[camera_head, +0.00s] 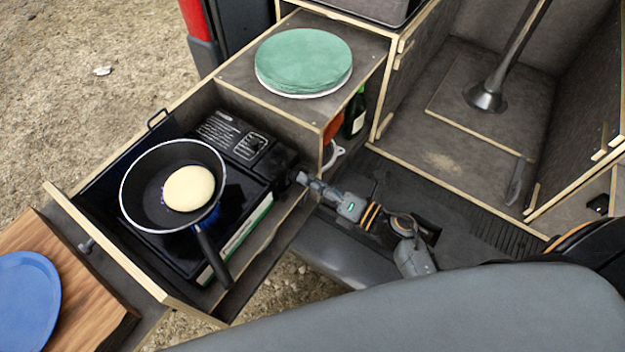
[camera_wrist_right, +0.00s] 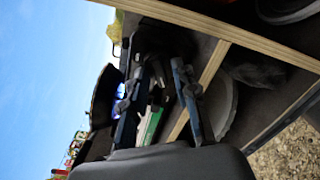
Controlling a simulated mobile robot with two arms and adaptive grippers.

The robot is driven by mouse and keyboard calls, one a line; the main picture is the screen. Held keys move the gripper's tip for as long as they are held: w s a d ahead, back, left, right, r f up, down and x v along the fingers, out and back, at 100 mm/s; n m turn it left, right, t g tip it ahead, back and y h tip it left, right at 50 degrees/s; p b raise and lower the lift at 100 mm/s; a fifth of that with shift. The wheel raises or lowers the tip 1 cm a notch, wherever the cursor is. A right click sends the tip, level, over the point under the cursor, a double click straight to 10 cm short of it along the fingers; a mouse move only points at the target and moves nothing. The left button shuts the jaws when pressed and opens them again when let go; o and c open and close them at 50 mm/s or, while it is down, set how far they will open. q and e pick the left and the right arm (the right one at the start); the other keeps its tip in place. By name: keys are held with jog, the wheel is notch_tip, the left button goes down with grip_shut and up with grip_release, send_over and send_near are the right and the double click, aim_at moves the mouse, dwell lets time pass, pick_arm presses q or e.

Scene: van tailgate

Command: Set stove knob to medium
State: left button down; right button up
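The black portable stove (camera_head: 240,238) sits in the pull-out wooden drawer, with a blue flame burning under the frying pan (camera_head: 140,190). A pale pancake (camera_head: 189,188) lies in the pan. My right gripper (camera_head: 302,180) reaches the right end of the stove, where the knob would be; I cannot make out the knob itself. In the right wrist view, the two fingers of my right gripper (camera_wrist_right: 158,103) stand apart on either side of the stove's end (camera_wrist_right: 154,122). I cannot tell whether they touch anything. My left gripper is out of view.
A green round lid or plate (camera_head: 303,62) lies on the wooden box behind the stove. A green bottle (camera_head: 355,112) stands in the compartment below it. A blue plate (camera_head: 28,300) rests on a wooden board (camera_head: 85,290) at the left. The drawer's wooden walls surround the stove closely.

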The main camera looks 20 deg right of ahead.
grip_shut()
jog(key=m+p, duration=0.5)
jog(key=m, duration=0.5)
jog(key=shift+m, duration=0.4)
dwell(0.4)
jog(key=shift+o, duration=1.7)
grip_release()
